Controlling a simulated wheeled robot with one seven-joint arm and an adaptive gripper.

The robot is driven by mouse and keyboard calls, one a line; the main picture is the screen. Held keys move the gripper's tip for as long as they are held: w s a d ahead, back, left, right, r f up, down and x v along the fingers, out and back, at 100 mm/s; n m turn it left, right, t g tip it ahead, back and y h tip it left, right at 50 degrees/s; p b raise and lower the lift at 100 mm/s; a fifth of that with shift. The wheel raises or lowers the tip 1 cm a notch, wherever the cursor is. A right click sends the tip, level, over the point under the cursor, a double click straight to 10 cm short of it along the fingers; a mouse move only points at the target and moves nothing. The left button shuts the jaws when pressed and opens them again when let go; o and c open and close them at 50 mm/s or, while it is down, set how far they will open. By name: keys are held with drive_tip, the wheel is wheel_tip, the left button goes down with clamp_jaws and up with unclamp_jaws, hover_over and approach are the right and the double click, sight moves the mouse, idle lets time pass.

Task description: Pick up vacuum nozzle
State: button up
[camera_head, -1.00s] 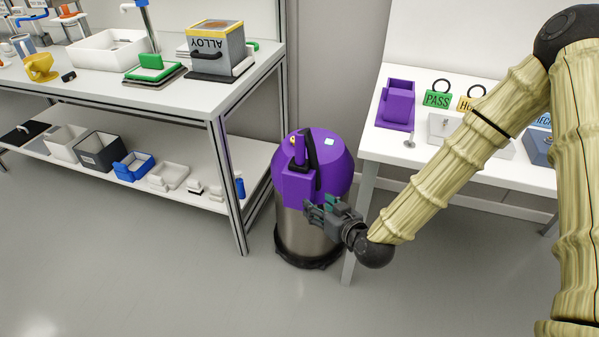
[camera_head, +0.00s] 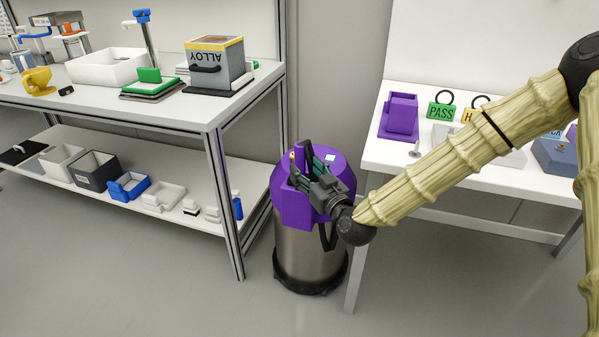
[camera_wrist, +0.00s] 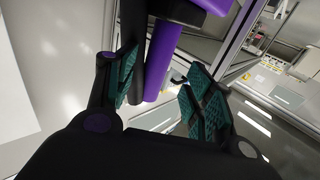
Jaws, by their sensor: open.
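The vacuum (camera_head: 312,245) is a steel canister with a purple top and a black base, standing on the floor between the two tables. My gripper (camera_head: 303,162) is at its purple top, in front of the upright nozzle part, which it largely hides in the head view. In the wrist view, a purple tube (camera_wrist: 161,60) and a black tube beside it run down between my open fingers (camera_wrist: 160,95). The black tube is close to the left finger; contact cannot be told. A gap shows before the right finger.
A left workbench (camera_head: 215,118) with a lower shelf stands close beside the vacuum. A white table (camera_head: 375,155) stands to the right, with a purple holder (camera_head: 399,116) and a green PASS tag (camera_head: 441,111); my arm passes over it. The floor in front is clear.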

sight(303, 163)
drive_tip(key=shift+d+b+x, duration=0.2)
drive_tip(key=shift+b+x, duration=0.65)
drive_tip(key=shift+x, duration=1.8)
drive_tip(key=shift+w+r, duration=0.1)
drive_tip(key=shift+r, duration=0.1)
drive_tip(key=c, duration=1.1)
